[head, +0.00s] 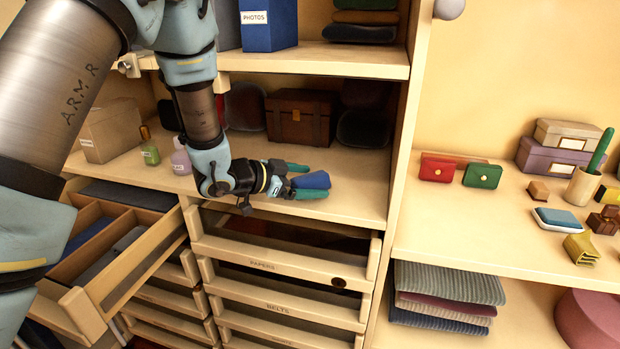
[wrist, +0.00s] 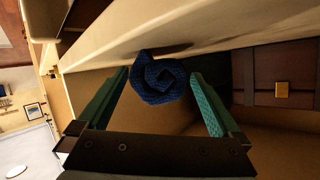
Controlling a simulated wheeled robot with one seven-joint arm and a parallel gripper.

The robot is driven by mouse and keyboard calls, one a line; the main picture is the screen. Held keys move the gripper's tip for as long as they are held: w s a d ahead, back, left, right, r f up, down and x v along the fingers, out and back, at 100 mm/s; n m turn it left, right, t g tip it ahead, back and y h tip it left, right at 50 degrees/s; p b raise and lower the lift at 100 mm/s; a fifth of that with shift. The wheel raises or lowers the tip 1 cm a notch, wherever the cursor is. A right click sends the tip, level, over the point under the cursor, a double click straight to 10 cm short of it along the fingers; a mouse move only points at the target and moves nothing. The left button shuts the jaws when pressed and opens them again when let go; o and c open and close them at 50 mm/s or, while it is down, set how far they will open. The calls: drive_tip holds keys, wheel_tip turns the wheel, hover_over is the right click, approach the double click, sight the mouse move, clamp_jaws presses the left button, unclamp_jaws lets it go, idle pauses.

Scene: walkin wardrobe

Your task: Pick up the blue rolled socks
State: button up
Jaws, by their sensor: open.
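The blue rolled socks (head: 312,180) are on the shelf (head: 350,190) above the drawers, near its front edge. My gripper (head: 311,181) reaches in from the left, with its green fingers on either side of the socks. In the wrist view the socks (wrist: 160,78) show as a dark blue knitted roll between the two open fingertips (wrist: 162,82). A gap shows between the socks and each finger there. Part of the socks is hidden by the near finger in the head view.
A brown case (head: 300,118) stands behind the gripper on the same shelf. Bottles (head: 150,148) and a cardboard box (head: 110,130) stand to the left. An open drawer (head: 110,270) juts out at lower left. The shelf right of the socks is clear up to the upright panel (head: 402,130).

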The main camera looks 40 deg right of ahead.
drive_tip(key=shift+d+f, duration=0.1)
drive_tip(key=c, duration=1.3)
